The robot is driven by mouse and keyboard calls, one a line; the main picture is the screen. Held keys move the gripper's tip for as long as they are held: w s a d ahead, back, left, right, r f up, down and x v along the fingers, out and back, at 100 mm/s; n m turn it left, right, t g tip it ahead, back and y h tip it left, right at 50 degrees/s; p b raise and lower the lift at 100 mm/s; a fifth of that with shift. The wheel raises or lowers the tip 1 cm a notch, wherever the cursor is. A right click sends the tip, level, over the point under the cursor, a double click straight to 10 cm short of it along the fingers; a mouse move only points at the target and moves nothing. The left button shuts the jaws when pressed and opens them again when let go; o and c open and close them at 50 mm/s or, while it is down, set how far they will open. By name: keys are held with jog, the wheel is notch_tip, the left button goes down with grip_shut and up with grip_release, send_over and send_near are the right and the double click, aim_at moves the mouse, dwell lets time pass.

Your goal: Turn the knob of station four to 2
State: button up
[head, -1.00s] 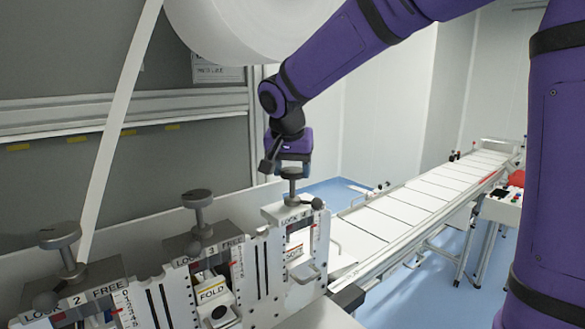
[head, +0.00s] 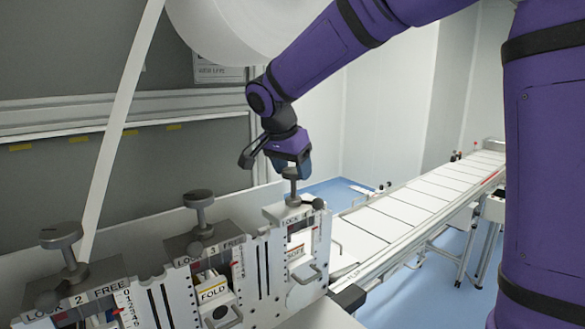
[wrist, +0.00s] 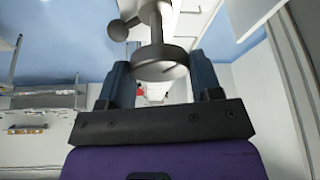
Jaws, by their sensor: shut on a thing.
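My gripper (head: 297,167) is shut on the knob from above. In the wrist view the round knob (wrist: 160,64) sits between my two blue fingers (wrist: 161,82). A dark side lever (head: 318,204) sticks out beside the stem. The scale by the window is too small to read.
Stations three (head: 205,262) and two (head: 80,290) stand to the left, each with its own upright knob. A white web strip (head: 118,130) runs down behind station two. A conveyor (head: 410,210) extends to the back right. A large white roll (head: 250,30) hangs above.

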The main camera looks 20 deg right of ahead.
jog(key=o, duration=0.9)
jog(key=v, duration=1)
jog(key=shift+a+r, duration=0.2)
jog(key=shift+r, duration=0.15)
jog(key=shift+s, duration=0.1)
jog(key=s+d+f+n+t+y, duration=0.1)
jog(key=s+d+f+n, duration=0.2)
jog(key=s, duration=0.6)
jog(key=s+d+f+n+t+y, duration=0.1)
jog(key=s+d+f+n, duration=0.2)
jog(key=s, duration=0.6)
jog(key=s+d+f+n+y, duration=0.1)
jog(key=s+d+f+n, duration=0.2)
jog(key=s, duration=0.6)
jog(key=shift+d+n+t+y, duration=0.4)
jog(key=shift+d+n, duration=0.6)
jog(key=shift+n, duration=0.2)
